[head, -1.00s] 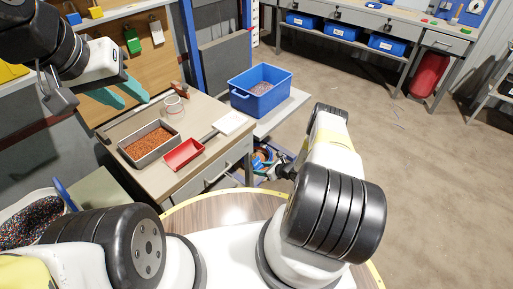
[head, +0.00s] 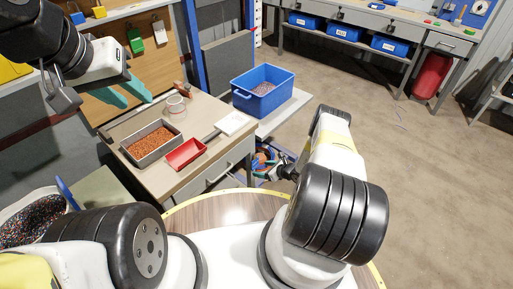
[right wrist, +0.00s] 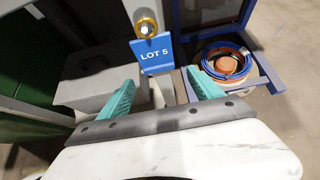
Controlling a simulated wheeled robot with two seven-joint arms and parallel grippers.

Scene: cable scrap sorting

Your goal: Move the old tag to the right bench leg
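A blue tag (right wrist: 152,55) reading "LOT 5" hangs just below a round brass knob (right wrist: 146,25) on a pale upright post in the right wrist view. I cannot tell whether it is the old tag. My right gripper (right wrist: 162,84) has its two teal fingers spread, with the tag beyond and between the tips; no contact shows. In the head view the right gripper is mostly hidden beside the bench. My left gripper (head: 136,101) is open and empty above the workbench (head: 205,109), its teal fingers apart.
The bench holds a tray of copper granules (head: 152,142), a red tray (head: 186,153) and a white card (head: 233,123). A blue bin (head: 263,91) stands behind it. Open floor is at right.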

